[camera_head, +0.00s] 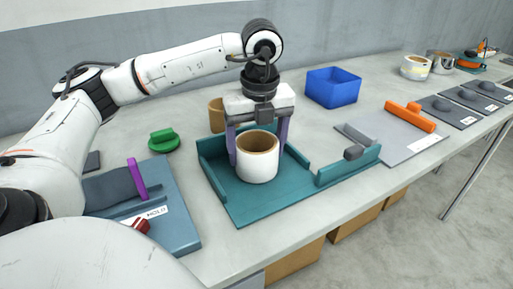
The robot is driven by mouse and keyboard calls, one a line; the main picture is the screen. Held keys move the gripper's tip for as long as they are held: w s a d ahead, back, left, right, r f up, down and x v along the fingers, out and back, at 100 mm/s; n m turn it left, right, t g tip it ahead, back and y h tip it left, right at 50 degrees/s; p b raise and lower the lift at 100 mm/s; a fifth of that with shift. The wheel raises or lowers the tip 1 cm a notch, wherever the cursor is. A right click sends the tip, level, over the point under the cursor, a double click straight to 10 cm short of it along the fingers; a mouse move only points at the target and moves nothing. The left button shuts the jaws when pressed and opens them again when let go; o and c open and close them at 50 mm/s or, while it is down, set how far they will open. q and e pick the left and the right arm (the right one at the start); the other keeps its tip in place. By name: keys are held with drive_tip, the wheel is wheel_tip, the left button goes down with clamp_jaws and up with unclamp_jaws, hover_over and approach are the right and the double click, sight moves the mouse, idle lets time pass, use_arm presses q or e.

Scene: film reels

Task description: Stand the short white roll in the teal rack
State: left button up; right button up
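The short white roll (257,167) is upright, with a tan rim and a hollow core. It is within the outline of the teal rack (228,198), a flat teal tray with raised walls at the left, back and right front. My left gripper (258,150) points down from above, one purple finger on each side of the roll, apparently gripping it. I cannot tell whether the roll's bottom touches the rack floor. My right gripper is not in view.
A tan roll (216,115) stands behind the rack. A blue bin (332,87) is at the back. A blue-grey tray (178,213) with a purple bar lies left, near a green piece (163,141). A grey plate (395,146) with an orange handle (410,116) lies right.

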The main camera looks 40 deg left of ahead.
use_arm(q)
drive_tip(key=shift+f, duration=0.1)
drive_tip(key=o, duration=1.2)
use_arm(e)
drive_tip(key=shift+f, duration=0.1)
use_arm(q)
drive_tip(key=shift+r, duration=0.2)
drive_tip(key=r+p, duration=0.1)
drive_tip(key=r, duration=0.3)
drive_tip(key=d+r+p, duration=0.1)
drive_tip(key=r, duration=0.3)
drive_tip(key=r+p, duration=0.1)
drive_tip(key=r, duration=0.2)
drive_tip(key=shift+s+d+r, duration=0.15)
drive_tip(key=shift+s+r, duration=0.15)
drive_tip(key=shift+r, duration=0.1)
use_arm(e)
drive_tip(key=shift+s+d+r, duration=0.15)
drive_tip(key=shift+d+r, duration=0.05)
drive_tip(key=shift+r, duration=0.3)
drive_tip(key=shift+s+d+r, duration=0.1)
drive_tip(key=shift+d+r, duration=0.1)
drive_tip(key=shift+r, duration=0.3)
